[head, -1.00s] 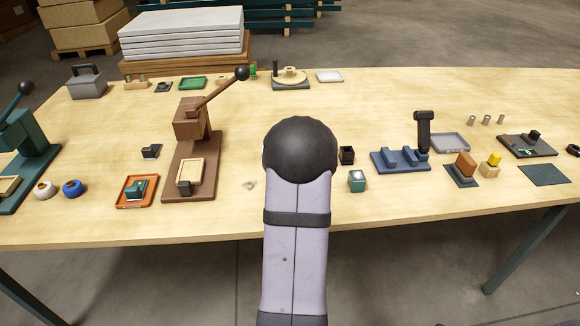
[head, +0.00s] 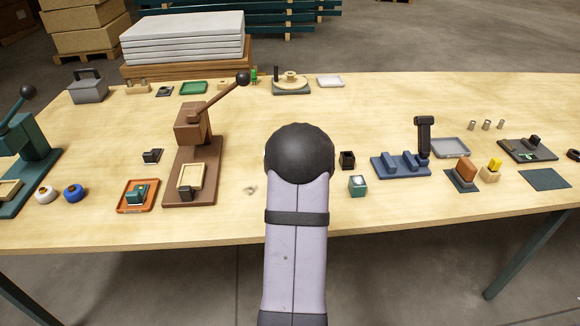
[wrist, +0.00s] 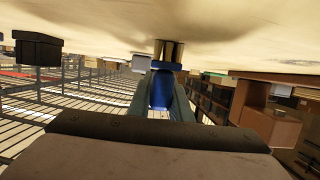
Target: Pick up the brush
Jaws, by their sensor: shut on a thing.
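The brush (wrist: 160,92) shows in the wrist view as a blue handle below a brass-coloured band at the tabletop. I cannot make out its bristles, or whether it touches the table. My gripper (wrist: 161,99) is shut on it, with blue-grey fingers on either side. In the head view my arm covers both the gripper and the brush.
A brown lever press (head: 192,165) stands left of my arm, with an orange tray (head: 138,194) beside it.

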